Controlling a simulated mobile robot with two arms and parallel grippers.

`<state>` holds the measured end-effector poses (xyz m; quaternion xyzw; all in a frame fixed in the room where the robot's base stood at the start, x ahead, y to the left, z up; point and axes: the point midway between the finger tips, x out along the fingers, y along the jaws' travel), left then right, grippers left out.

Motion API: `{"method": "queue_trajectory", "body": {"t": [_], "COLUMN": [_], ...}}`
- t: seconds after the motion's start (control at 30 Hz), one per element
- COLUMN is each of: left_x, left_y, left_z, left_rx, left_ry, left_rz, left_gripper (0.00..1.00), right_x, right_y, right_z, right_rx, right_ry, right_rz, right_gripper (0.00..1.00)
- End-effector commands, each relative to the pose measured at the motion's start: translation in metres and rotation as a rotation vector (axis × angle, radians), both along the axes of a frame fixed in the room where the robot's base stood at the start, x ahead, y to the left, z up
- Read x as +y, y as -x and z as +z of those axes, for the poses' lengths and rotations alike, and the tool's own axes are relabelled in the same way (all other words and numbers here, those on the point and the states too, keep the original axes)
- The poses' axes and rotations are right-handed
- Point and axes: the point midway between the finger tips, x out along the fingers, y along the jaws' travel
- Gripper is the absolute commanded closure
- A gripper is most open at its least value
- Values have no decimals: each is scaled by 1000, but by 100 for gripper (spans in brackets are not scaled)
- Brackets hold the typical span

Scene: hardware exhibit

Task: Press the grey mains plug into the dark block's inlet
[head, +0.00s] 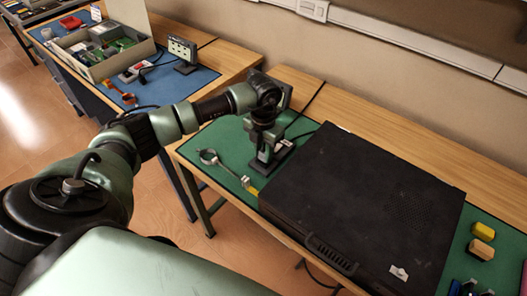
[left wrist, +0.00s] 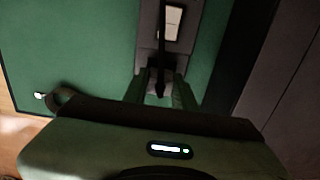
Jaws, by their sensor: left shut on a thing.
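The dark block (head: 284,147) stands on the green mat, just beside my left gripper (head: 264,150). In the left wrist view the block (left wrist: 148,35) lies straight ahead and shows a white switch (left wrist: 173,22) on top. My left gripper (left wrist: 160,82) is shut on the grey plug (left wrist: 159,66), with a black cable running over it. The plug is at the block's near end, mostly hidden by the fingers and cable. The inlet is hidden, and I cannot tell whether the plug is in it. My right gripper is not in view.
A large black case (head: 365,200) fills the bench right of the block. A round-headed tool (head: 208,157) and a small yellow thing (head: 252,190) lie on the mat (head: 222,137). Yellow (head: 482,229) and orange (head: 481,249) blocks are at far right. Clear mat lies left of the block.

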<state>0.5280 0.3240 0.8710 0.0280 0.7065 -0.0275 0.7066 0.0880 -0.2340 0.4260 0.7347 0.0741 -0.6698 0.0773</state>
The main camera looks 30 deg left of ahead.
Motion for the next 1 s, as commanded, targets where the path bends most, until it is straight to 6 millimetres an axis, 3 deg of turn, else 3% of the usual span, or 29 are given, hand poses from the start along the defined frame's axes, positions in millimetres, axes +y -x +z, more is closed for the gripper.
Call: {"method": "queue_trajectory", "body": {"t": [0.93, 0.97, 1.0], "left_x": [0, 0, 0], "left_y": [1, 1, 1], "left_z": [-13, -14, -14], "left_rx": [2, 3, 3], "left_ry": [0, 0, 0], "left_rz": [0, 0, 0], "left_gripper": [96, 65, 54], "right_x": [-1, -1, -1], "right_y": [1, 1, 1], "right_z": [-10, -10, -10], "right_rx": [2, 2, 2], "right_ry": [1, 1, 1], "right_rz": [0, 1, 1], "right_gripper": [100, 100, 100]}}
